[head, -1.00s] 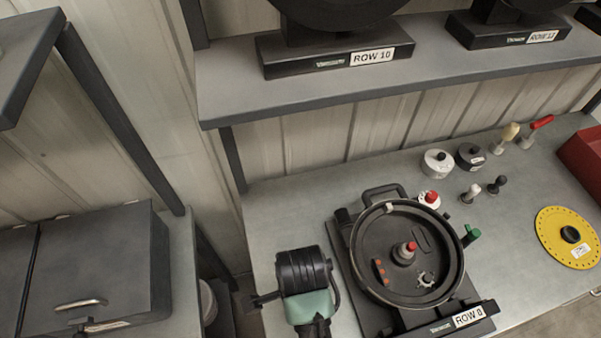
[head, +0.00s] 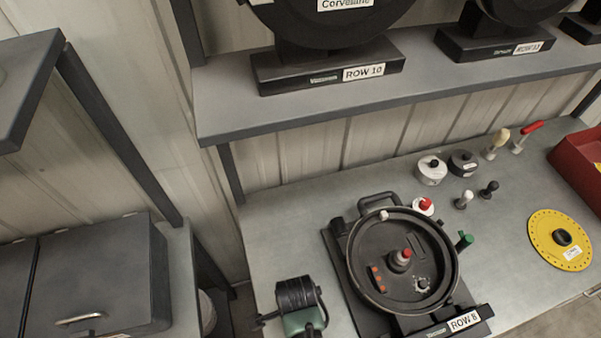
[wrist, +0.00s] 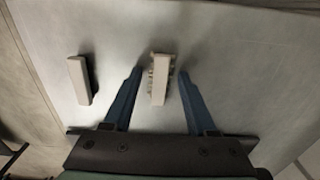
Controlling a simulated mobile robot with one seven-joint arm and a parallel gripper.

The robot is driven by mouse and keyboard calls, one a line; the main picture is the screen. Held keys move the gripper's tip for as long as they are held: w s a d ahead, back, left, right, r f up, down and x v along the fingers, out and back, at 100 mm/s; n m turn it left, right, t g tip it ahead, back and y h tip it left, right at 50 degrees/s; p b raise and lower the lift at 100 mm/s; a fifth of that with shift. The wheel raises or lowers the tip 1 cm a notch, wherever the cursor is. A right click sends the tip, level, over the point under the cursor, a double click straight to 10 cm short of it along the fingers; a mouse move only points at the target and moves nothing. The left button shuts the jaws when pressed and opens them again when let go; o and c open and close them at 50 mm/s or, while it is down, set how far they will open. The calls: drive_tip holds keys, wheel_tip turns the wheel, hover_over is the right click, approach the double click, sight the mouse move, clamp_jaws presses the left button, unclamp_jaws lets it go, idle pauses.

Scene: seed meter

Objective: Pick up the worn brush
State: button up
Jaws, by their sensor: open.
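In the wrist view, my gripper (wrist: 160,72) is open, with its two blue fingers spread over the grey bench. A short pale bar with uneven, ragged stubs along its sides, which looks like the worn brush (wrist: 159,88), lies between the fingers, with a gap on each side. A second pale bar with an even dark side, which looks like another brush (wrist: 79,80), lies to the left, outside the fingers. How high the fingers are above the bench is hard to tell. Neither bar nor the fingertips can be made out in the head view.
In the head view, the round black seed meter (head: 372,277) sits on the bench (head: 285,225), right of my arm. A yellow disc (head: 546,255), a red bin (head: 578,170) and several small knobs and tools stand further right. A shelf (head: 225,118) overhangs the back.

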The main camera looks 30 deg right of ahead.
clamp_jaws()
drive_tip(key=shift+r, duration=0.1)
idle(0.4)
